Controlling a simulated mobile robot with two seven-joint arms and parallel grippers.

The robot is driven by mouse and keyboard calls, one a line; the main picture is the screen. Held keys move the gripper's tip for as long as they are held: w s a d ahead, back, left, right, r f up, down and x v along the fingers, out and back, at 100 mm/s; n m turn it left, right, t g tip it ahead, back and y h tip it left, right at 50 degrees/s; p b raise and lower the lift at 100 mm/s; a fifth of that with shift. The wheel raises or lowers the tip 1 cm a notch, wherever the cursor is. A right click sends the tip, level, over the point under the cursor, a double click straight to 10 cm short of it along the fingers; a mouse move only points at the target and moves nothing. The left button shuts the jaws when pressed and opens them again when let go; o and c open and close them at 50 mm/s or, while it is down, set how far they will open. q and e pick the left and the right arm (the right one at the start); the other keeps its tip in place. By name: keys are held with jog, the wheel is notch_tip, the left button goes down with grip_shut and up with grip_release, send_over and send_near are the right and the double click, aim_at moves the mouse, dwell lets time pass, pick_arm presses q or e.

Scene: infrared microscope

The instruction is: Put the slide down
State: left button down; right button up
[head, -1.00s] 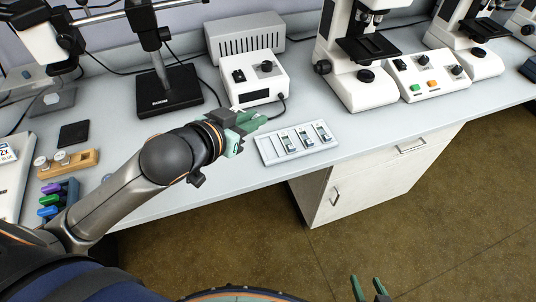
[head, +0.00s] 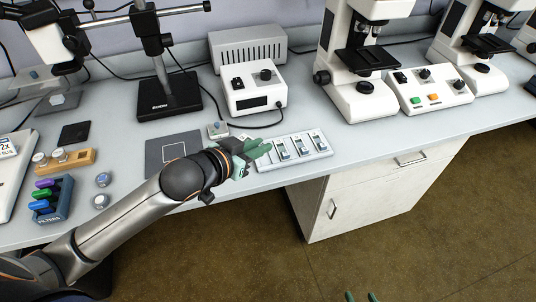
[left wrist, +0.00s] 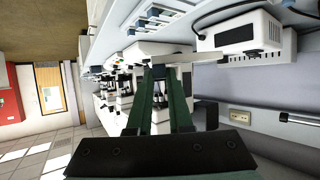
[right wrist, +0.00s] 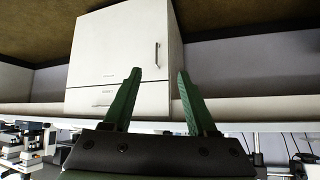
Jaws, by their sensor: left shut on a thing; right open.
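My left gripper (head: 268,147) is at the left end of the white slide tray (head: 324,152), with its green fingertips over or beside that end. In the left wrist view its fingers (left wrist: 167,70) are close together. Whether the fingers touch the tray I cannot tell. My right gripper (head: 360,297) is low at the bottom edge of the head view. The right wrist view shows its fingers (right wrist: 156,82) apart and empty.
A dark grey mat (head: 160,158) with a square outline lies left of the gripper, partly behind my arm. A white control box (head: 255,95) stands behind the tray. Microscopes (head: 362,90) stand at the back right. A filter rack (head: 62,203) is at the left.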

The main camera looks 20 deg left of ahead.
pick_arm(q)
jog(key=b, duration=0.1)
send_over(269, 164)
jog(key=s, duration=0.1)
notch_tip(269, 164, down, 5)
jog(key=shift+f, duration=0.2)
jog(key=shift+w+f, duration=0.5)
jog(key=shift+f, duration=0.15)
notch_tip(269, 164, down, 3)
jog(key=shift+r+b, duration=0.2)
jog(key=shift+b, duration=0.35)
jog(key=shift+f, duration=0.3)
pick_arm(e)
jog(key=shift+w+a+f, duration=0.25)
jog(key=shift+a+f, duration=0.35)
jog(key=shift+a, duration=0.05)
pick_arm(q)
jog(key=shift+f, duration=0.25)
jog(key=c, duration=0.8)
grip_release()
jog(key=shift+c, duration=0.2)
pick_arm(e)
jog(key=shift+w+d, duration=0.1)
jog(key=shift+d, duration=0.05)
